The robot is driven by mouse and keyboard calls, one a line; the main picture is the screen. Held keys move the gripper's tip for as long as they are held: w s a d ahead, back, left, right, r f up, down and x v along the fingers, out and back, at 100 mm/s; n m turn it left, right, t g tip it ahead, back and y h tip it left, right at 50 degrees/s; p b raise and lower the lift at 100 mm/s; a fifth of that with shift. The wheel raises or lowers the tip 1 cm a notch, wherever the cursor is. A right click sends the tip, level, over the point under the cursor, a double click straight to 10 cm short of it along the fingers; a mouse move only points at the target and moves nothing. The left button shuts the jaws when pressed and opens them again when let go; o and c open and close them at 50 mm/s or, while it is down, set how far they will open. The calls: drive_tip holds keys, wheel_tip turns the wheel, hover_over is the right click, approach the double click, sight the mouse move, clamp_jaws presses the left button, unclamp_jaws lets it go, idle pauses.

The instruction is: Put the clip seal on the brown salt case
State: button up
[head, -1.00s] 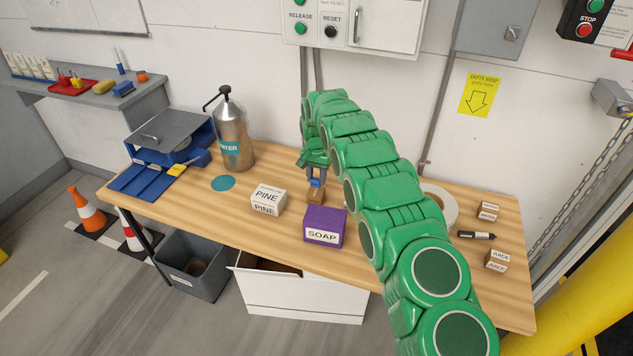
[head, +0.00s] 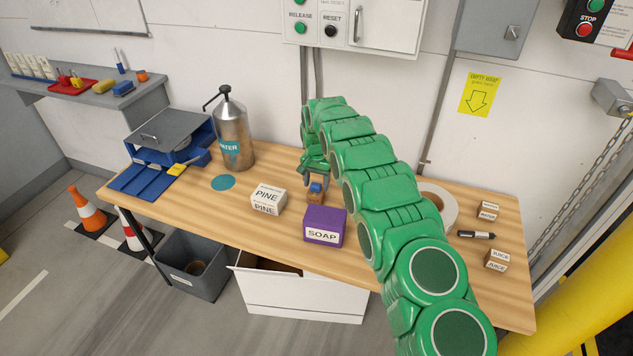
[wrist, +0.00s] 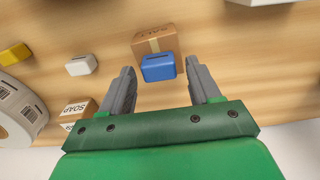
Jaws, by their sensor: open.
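The brown case (head: 315,199) stands on the wooden table, just behind the purple soap box. No label on it can be read. It also shows in the wrist view (wrist: 153,40), with a pale tape strip across its top. The blue clip seal (wrist: 158,68) lies against the near edge of its top, over the line of the strip. In the head view the blue clip (head: 316,187) appears on top of the case. My gripper (wrist: 162,75) is open, its fingers on either side of the clip with gaps to both. My arm partly hides the gripper in the head view.
The purple soap box (head: 324,228) and white pine box (head: 268,199) stand close by. A steel water can (head: 231,135) is behind left. White (wrist: 81,65) and yellow (wrist: 14,55) pieces, a small soap box (wrist: 77,110) and a tape roll (wrist: 20,108) lie to the wrist view's left.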

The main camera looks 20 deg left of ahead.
sight(317, 183)
drive_tip(key=shift+r, duration=0.2)
wheel_tip(317, 183, up, 12)
idle(0.5)
drive_tip(key=shift+d, duration=0.1)
